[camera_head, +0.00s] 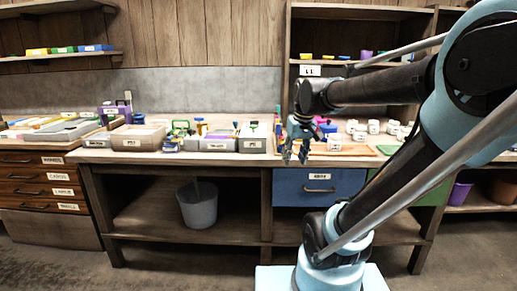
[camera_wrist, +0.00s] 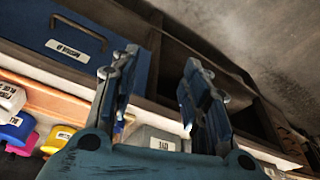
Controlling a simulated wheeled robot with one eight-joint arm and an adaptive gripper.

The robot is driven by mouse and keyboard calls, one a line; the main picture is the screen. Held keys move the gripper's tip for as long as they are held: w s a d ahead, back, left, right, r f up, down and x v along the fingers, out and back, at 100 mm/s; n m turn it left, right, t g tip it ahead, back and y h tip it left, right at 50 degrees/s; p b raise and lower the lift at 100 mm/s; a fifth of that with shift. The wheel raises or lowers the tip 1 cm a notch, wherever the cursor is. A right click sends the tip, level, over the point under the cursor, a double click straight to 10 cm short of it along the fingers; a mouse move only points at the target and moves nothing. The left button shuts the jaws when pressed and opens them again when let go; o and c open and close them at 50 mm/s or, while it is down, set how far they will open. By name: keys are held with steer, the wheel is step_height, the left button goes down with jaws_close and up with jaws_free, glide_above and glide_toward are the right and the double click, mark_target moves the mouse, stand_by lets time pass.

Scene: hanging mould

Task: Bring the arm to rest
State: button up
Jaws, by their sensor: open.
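My gripper (camera_head: 295,155) hangs fingers down in the head view, in front of the workbench's front edge and above the blue drawer (camera_head: 318,188). My light-blue and black arm reaches in from the right of that view and bends at the elbow. In the wrist view my gripper (camera_wrist: 161,62) has its two fingers spread, with nothing held between them. The blue drawer (camera_wrist: 62,42) shows there at upper left, its label upside down.
The workbench (camera_head: 180,158) carries trays, a beige box (camera_head: 138,138), and several small white labelled pots (camera_head: 374,127). A grey bucket (camera_head: 197,205) stands on the lower shelf. Coloured pots, including a yellow one (camera_wrist: 18,126), show at left in the wrist view. Floor before the bench is clear at left.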

steer(key=s+d+f+m+h, duration=0.1)
steer(key=s+d+f+m, duration=0.2)
steer(key=s+f, duration=1.1)
steer(key=d, duration=0.3)
steer(key=shift+g, duration=0.3)
steer(key=shift+w+f, duration=0.2)
steer(key=shift+w, duration=0.2)
